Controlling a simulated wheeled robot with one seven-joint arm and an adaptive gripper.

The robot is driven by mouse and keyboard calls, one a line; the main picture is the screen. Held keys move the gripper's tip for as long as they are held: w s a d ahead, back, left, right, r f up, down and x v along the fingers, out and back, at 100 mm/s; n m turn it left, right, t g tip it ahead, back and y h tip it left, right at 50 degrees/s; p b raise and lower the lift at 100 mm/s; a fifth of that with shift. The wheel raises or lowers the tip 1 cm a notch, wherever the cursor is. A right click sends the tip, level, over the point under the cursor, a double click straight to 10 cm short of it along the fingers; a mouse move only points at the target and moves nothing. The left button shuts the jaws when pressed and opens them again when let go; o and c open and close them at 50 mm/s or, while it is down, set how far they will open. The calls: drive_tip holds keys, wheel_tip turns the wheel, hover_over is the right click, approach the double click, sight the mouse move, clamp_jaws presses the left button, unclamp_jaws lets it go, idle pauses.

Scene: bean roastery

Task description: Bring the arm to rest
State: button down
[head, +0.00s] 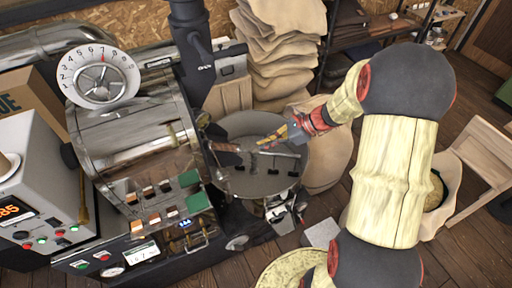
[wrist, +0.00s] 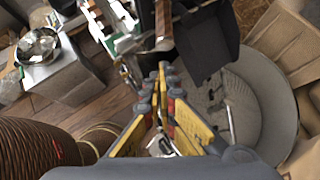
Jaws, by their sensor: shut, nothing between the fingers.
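My arm reaches in from the right side of the head view and bends over toward the roaster. My gripper (head: 262,147) is over the round grey cooling tray (head: 250,185) in the head view. In the wrist view my gripper (wrist: 165,75) has its yellow and grey fingers together, with nothing between them. The cooling tray (wrist: 262,105) lies to the right of the fingers there. I cannot tell the exact height of the fingertips above the tray.
The roaster drum (head: 135,135) with its dial (head: 98,77) stands left of my gripper. Burlap sacks (head: 285,50) are stacked behind the tray. A white control box (head: 40,185) is at far left. Wooden floor (head: 335,215) shows between.

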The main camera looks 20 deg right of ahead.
drive_tip(key=v, duration=0.6)
drive_tip(key=s+a+f+n+g+h+b, duration=0.15)
drive_tip(key=s+n+g+h, duration=0.25)
drive_tip(key=s+n, duration=0.7)
drive_tip(key=s+a+r+n+t+h+b, duration=0.4)
drive_tip(key=s+a+r+n+b, duration=0.3)
drive_tip(key=a+n, duration=0.4)
drive_tip(key=shift+s+n+t+b, duration=0.3)
drive_tip(key=shift+s+n+b, duration=0.4)
drive_tip(key=shift+s+n, duration=0.3)
